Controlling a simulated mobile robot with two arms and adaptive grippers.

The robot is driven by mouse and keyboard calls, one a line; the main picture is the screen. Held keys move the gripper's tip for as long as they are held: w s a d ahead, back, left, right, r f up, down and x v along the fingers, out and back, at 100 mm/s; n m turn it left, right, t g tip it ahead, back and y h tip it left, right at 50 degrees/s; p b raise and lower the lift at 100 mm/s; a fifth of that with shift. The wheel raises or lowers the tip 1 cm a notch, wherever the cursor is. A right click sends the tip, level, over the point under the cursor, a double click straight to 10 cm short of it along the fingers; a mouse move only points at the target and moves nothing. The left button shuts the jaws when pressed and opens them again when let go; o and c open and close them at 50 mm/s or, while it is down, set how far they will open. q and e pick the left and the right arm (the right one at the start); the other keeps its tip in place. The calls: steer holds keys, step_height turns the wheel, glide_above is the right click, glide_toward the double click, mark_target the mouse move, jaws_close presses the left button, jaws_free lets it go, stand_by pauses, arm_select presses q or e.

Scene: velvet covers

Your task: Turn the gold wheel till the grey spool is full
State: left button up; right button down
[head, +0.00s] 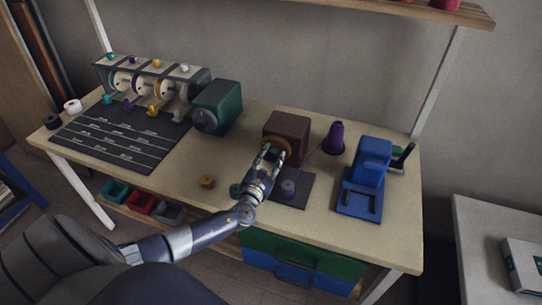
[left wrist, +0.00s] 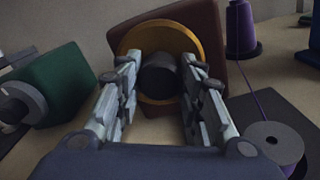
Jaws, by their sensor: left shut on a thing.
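The gold wheel (head: 283,144) is on the front of a dark brown box (head: 288,126) on the workbench. In the left wrist view the gold wheel (left wrist: 158,33) has a dark round knob (left wrist: 160,76) at its middle. My left gripper (head: 269,154) is at the wheel, its fingers (left wrist: 158,85) on both sides of the knob and shut on it. The grey spool (head: 288,187) stands upright on a dark mat, right of the gripper; it also shows in the left wrist view (left wrist: 276,142). A purple thread runs to it from a purple cone (left wrist: 241,30). How full it is I cannot tell. My right gripper is out of view.
A green box (head: 217,106) with a grey disc stands left of the wheel. A blue device (head: 369,175) stands at the right, beyond the purple cone (head: 334,137). A rack of spools (head: 150,80) and a dark marked mat (head: 90,142) fill the left side.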

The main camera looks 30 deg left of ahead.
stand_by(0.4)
arm_select(q)
steer(key=o, duration=1.1)
steer(key=shift+s, duration=0.1)
steer(key=v, duration=1.1)
steer(key=shift+s+d, duration=0.15)
steer(key=shift+s, duration=0.25)
